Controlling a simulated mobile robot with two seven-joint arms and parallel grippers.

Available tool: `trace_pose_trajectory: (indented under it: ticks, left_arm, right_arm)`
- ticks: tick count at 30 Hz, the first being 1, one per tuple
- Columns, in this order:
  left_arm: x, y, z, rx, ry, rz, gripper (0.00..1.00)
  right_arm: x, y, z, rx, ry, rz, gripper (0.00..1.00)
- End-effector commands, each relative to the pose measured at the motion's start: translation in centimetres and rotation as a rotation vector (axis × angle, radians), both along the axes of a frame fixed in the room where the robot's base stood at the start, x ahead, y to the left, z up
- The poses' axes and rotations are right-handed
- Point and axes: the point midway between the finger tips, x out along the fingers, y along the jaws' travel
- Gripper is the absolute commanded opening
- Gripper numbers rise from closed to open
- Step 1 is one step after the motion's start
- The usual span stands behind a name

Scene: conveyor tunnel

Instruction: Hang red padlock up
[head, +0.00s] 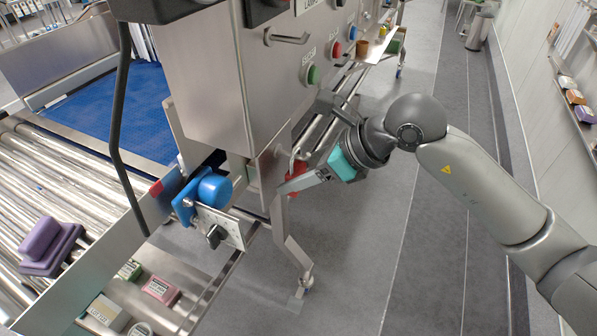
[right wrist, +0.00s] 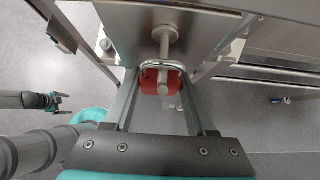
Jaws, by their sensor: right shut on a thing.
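The red padlock (head: 298,169) is beside the leg under the steel cabinet, partly hidden by my right gripper (head: 288,184). In the right wrist view, the padlock (right wrist: 176,83) sits between the fingers of my right gripper (right wrist: 160,88), which is shut on it. Its silver shackle (right wrist: 145,66) points toward a steel peg (right wrist: 165,48) on the metal plate. The peg's end overlaps the shackle; I cannot tell whether it passes through. My left gripper (right wrist: 60,102) shows at the left of the right wrist view, open and empty.
The steel cabinet (head: 205,75) with push buttons stands above the padlock. The roller conveyor (head: 60,165) carries a purple object (head: 45,245).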

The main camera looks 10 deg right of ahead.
Motion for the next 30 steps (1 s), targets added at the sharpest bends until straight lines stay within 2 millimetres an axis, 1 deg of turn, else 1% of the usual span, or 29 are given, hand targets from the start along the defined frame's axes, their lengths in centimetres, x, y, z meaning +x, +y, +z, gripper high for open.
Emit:
trace_pose_trajectory:
  ticks: [1, 9, 10, 20, 23, 30]
  left_arm:
    - [0.0, 0.0, 0.0, 0.0, 0.0, 0.0, 1.0]
    - [0.0, 0.0, 0.0, 0.0, 0.0, 0.0, 1.0]
    - [0.0, 0.0, 0.0, 0.0, 0.0, 0.0, 1.0]
    - [0.0, 0.0, 0.0, 0.0, 0.0, 0.0, 1.0]
    - [0.0, 0.0, 0.0, 0.0, 0.0, 0.0, 1.0]
    - [0.0, 0.0, -0.2, -0.001, 0.0, 0.0, 1.0]
  right_arm:
    - [0.0, 0.0, 0.0, -0.001, 0.001, 0.0, 0.59]
    - [0.0, 0.0, 0.0, -0.001, 0.001, 0.0, 0.89]
    - [0.0, 0.0, 0.0, -0.001, 0.001, 0.0, 0.92]
    - [-0.1, -0.3, 0.2, -0.002, 0.001, -0.001, 0.92]
    - [-0.6, -1.0, 1.0, -0.003, -0.001, -0.001, 0.92]
    - [-2.4, -3.8, 4.3, -0.005, -0.002, -0.002, 0.92]
